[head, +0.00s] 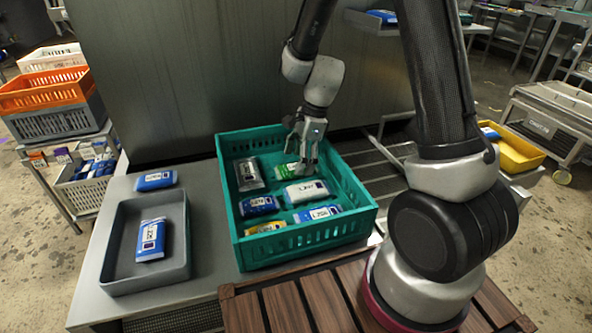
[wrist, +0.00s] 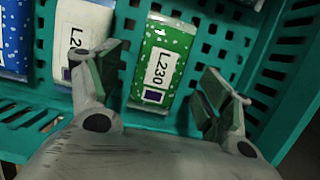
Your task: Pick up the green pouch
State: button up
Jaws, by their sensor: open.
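The green pouch (wrist: 158,62) lies in the teal crate (head: 300,242), with a white label reading L230 in the wrist view. In the head view the green pouch (head: 284,171) shows near the crate's back wall, partly hidden by my gripper (head: 304,170). My gripper (wrist: 165,88) is open and empty above the crate. In the wrist view its two fingers stand to the left and right of the green pouch, apart from it. The left finger overlaps the white pouch (wrist: 82,25) in that view.
Inside the crate are also a silver pouch (head: 248,174), a white pouch (head: 307,191), blue pouches (head: 259,205) and a yellow pouch (head: 265,228). A grey tray (head: 118,240) with a blue pouch stands left. Another blue pouch (head: 156,180) lies behind the tray.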

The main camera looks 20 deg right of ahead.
jog(key=shift+x, duration=1.05)
jog(key=shift+c, duration=0.4)
jog(key=c, duration=1.1)
jog(key=shift+o, duration=0.2)
